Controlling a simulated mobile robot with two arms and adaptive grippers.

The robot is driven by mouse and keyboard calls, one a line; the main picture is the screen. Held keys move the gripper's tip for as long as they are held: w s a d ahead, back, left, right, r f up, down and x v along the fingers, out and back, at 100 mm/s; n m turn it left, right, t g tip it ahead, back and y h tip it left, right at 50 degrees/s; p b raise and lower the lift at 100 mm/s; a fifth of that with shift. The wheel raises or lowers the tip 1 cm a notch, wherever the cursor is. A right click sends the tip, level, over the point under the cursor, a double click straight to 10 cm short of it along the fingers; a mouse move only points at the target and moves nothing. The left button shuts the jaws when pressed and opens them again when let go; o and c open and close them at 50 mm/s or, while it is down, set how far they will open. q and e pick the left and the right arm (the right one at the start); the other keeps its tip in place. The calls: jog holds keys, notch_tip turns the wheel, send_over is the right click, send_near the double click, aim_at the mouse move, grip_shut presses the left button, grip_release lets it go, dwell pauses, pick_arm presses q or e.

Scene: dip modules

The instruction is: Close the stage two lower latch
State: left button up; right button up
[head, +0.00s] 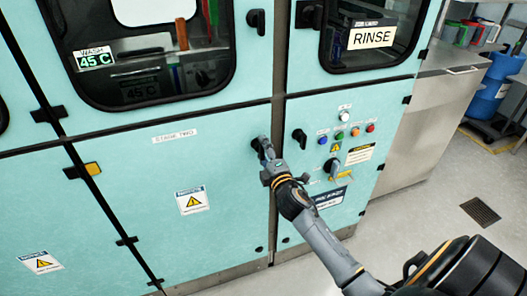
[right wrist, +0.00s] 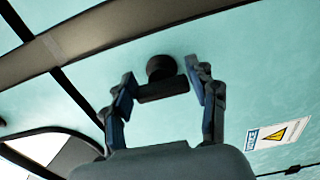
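The stage two lower panel (head: 130,235) is a pale teal door with a "STAGE TWO" label (head: 175,136). Its black latch (right wrist: 160,68) has a round hub and a short bar that lies roughly crosswise in the right wrist view. In the head view the latch is mostly hidden behind my right gripper (head: 264,148), at the panel's upper right edge. In the right wrist view my right gripper (right wrist: 160,78) is open, with one finger on each side of the latch bar. I cannot tell whether either finger touches it. My left gripper is not in view.
Another black latch (head: 299,136) sits just right on the neighbouring panel, beside coloured buttons (head: 340,135) and a rotary switch (head: 333,168). An upper latch (head: 256,20) is above. A steel counter (head: 425,110) and blue barrel (head: 492,90) stand at the right.

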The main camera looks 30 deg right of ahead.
jog(key=shift+o, duration=1)
jog(key=shift+s, duration=0.1)
jog(key=shift+s+a+f, duration=0.1)
jog(key=shift+s, duration=0.25)
jog(key=v, duration=1.1)
